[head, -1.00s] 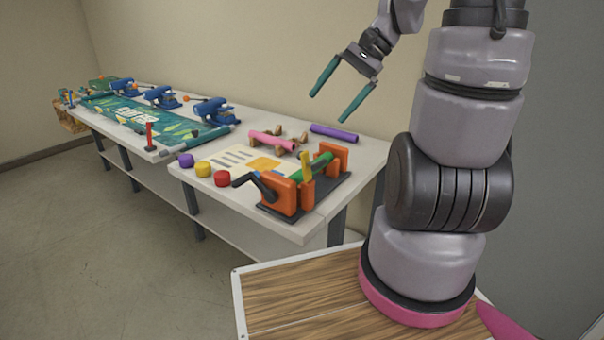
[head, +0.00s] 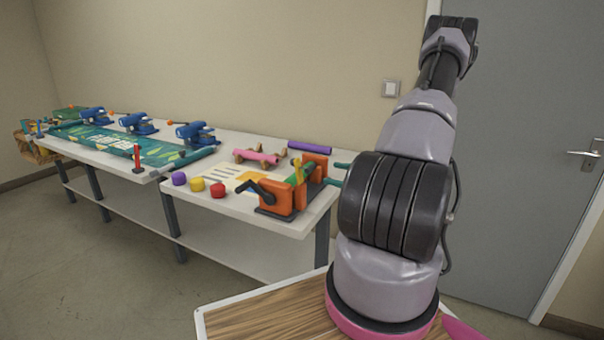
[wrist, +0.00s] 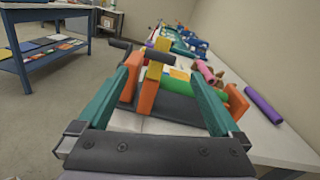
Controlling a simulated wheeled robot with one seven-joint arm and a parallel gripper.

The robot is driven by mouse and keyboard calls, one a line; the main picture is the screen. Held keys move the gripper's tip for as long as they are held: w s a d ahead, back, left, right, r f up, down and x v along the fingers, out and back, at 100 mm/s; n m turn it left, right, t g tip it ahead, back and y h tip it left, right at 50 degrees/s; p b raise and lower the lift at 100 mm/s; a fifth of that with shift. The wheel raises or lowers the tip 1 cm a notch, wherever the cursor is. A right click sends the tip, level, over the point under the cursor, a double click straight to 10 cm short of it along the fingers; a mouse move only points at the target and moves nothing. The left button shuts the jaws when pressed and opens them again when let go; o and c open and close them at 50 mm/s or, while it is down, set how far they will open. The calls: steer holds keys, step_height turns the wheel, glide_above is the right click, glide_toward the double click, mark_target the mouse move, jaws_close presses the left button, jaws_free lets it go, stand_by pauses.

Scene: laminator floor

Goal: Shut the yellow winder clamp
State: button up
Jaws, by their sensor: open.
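The winder (head: 277,196) is an orange-ended frame with a green roll and a black crank, at the near right corner of the table. Its yellow clamp (head: 297,173) stands up at the roll, partly overlapped by orange parts. In the wrist view the clamp (wrist: 154,68) points upward, and the green roll (wrist: 180,75) lies beside it. My gripper (head: 333,173) is at the right of the winder, mostly hidden behind my arm. In the wrist view my gripper (wrist: 166,66) is open, with the clamp showing beyond and between its teal fingers. I see no contact.
Purple, yellow and red knobs (head: 217,189) stand along the table's front edge. A pink roll (head: 256,158) on a wooden stand and a purple roll (head: 310,147) lie behind the winder. Blue machines (head: 195,134) line the far table. The floor in front is clear.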

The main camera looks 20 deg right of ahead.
mark_target(307, 168)
steer(key=x, duration=1)
steer(key=shift+w+a, duration=0.25)
steer(key=shift+w, duration=0.05)
jaws_close()
